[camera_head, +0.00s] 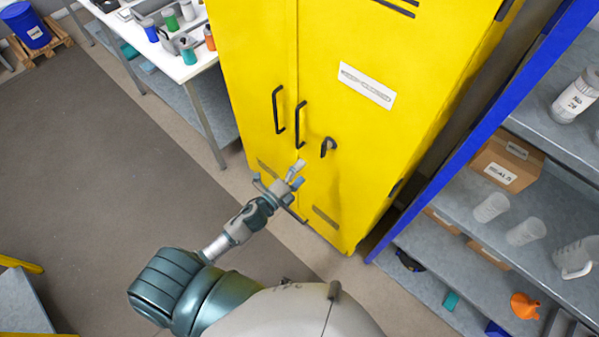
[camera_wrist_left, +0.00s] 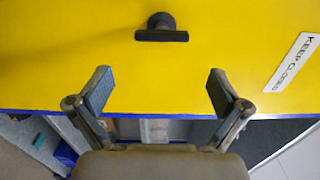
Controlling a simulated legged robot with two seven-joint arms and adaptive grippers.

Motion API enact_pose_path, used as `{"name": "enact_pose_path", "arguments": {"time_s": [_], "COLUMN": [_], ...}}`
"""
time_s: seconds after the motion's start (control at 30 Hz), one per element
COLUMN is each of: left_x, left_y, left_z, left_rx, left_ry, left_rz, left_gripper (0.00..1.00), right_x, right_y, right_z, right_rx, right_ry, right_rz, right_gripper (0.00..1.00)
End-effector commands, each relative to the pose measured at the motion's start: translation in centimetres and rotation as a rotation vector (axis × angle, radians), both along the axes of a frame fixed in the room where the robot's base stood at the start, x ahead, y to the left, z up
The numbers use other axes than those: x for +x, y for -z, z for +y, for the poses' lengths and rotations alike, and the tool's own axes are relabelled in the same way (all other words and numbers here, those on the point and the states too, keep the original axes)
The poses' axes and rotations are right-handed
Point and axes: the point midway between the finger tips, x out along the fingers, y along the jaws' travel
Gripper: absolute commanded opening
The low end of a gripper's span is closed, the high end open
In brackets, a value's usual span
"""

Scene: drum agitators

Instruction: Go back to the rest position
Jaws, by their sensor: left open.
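My left gripper (camera_head: 294,178) reaches up from the lower left in the head view, in front of the lower part of a yellow cabinet (camera_head: 330,60). In the left wrist view the two fingers of the left gripper (camera_wrist_left: 157,92) are spread apart with nothing between them. A black knob or latch (camera_wrist_left: 161,30) on the yellow surface lies beyond the fingertips, apart from them. A similar black latch (camera_head: 328,146) shows on the cabinet's right door in the head view. My right gripper is in neither view.
The cabinet has black bar handles (camera_head: 299,125). A blue-framed shelf unit (camera_head: 450,180) with bottles and boxes stands at the right. A white table (camera_head: 185,68) with several small bottles is at the upper left. The grey floor (camera_head: 90,170) at left is clear.

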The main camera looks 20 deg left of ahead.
Motion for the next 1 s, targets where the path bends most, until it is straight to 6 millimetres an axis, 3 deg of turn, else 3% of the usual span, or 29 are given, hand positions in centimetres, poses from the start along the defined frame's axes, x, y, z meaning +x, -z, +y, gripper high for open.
{"name": "enact_pose_path", "arguments": {"time_s": [0.2, 0.67, 0.77, 0.87, 0.97, 1.0], "left_x": [-1.1, -1.1, -1.0, -0.7, -1.0, -1.4], "left_y": [-0.2, -0.2, 0.6, 4.1, 10.6, 13.8], "left_z": [0.4, 0.4, 0.7, 1.7, 3.4, 4.3], "left_rx": [0.000, 0.000, -0.010, -0.055, -0.139, -0.182], "left_ry": [0.001, 0.000, -0.008, -0.045, -0.121, -0.159], "left_rz": [-0.003, -0.004, 0.015, 0.098, 0.248, 0.319], "left_gripper": [1.00, 1.00, 1.00, 1.00, 1.00, 1.00], "right_x": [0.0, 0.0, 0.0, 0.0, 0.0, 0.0], "right_y": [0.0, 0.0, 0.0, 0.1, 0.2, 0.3], "right_z": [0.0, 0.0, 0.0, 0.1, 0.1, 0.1], "right_rx": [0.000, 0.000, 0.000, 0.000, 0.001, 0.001], "right_ry": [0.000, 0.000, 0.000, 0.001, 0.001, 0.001], "right_rz": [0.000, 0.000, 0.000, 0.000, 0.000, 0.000], "right_gripper": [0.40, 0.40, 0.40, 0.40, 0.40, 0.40]}}
